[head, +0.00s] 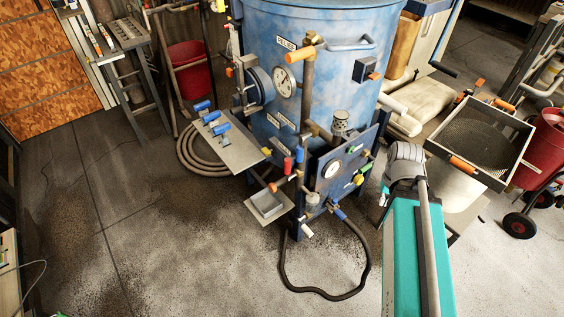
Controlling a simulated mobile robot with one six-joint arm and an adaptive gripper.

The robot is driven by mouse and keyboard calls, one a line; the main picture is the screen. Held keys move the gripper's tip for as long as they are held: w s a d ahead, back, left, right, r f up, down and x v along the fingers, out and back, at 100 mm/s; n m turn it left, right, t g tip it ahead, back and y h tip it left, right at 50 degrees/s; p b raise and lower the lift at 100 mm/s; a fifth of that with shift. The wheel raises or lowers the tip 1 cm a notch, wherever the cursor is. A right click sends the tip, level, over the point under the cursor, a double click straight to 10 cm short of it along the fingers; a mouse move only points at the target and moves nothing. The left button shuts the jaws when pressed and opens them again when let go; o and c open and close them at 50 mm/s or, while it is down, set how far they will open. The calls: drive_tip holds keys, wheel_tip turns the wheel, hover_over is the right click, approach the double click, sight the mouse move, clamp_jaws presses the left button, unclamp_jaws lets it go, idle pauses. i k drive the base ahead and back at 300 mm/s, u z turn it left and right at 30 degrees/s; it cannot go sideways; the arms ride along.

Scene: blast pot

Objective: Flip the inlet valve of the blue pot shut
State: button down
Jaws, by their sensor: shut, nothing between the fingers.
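The blue pot (325,90) stands upright in the middle of the head view. Lower down are a red handle (288,166), a blue handle (299,155) and an orange handle (271,187). More small coloured handles sit around the right-hand panel (328,190). I cannot tell which handle is the inlet valve or how it is turned. My arm rises at the right of the pot; its gripper fingers cannot be made out.
A grey shelf (228,148) with blue-handled parts juts out left of the pot, above a coiled hose (193,150). A small tray (267,204) sits in front. A black hose (325,295) loops on the floor. A framed sieve (480,140) stands right.

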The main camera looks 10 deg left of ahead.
sight(287, 160)
drive_tip(key=u, duration=0.05)
drive_tip(key=k, duration=1.1)
drive_tip(key=u, duration=1)
drive_tip(key=i, duration=1)
drive_tip(key=z, duration=0.05)
